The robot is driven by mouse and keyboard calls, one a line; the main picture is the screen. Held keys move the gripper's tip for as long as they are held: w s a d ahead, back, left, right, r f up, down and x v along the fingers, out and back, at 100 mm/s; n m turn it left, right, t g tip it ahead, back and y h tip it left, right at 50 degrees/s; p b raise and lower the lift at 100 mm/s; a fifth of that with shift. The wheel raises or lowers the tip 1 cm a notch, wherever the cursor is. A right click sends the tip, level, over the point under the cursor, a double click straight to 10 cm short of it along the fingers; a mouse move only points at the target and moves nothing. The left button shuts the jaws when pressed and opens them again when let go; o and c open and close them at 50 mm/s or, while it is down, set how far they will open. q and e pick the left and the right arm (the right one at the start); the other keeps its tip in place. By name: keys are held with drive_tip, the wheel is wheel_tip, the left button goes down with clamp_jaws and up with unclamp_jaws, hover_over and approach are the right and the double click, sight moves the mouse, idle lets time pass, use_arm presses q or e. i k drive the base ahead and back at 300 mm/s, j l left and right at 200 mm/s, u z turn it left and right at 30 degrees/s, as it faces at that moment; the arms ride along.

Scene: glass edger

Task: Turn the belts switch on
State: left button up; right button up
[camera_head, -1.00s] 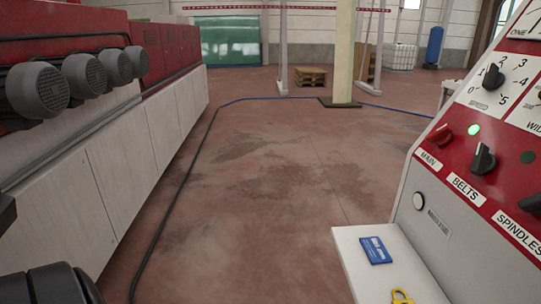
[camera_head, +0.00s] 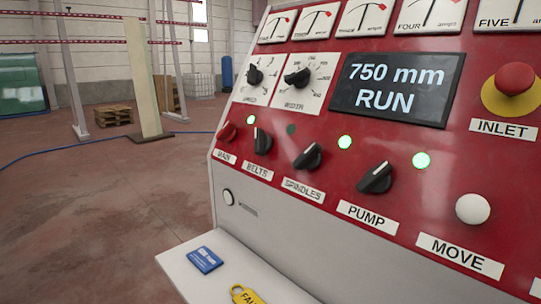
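The belts switch (camera_head: 262,140) is a black rotary knob on the red sloping panel, above the BELTS label (camera_head: 258,171). Its grip stands close to upright, unlike the tilted spindles switch (camera_head: 308,158) and pump switch (camera_head: 376,178). The lamp (camera_head: 291,129) up and right of the belts switch is dark. The lamps beside main (camera_head: 251,119), spindles (camera_head: 345,142) and pump (camera_head: 421,160) glow green. Neither of my grippers is in view.
The display (camera_head: 397,86) reads 750 mm RUN. A red inlet button (camera_head: 514,79) and white move button (camera_head: 472,209) are at right.

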sight(263, 143)
drive_tip(key=k+z, duration=0.2)
drive_tip(key=z, duration=0.15)
drive_tip(key=k+l+z, duration=0.1)
drive_tip(key=z, duration=0.3)
drive_tip(key=k, duration=0.1)
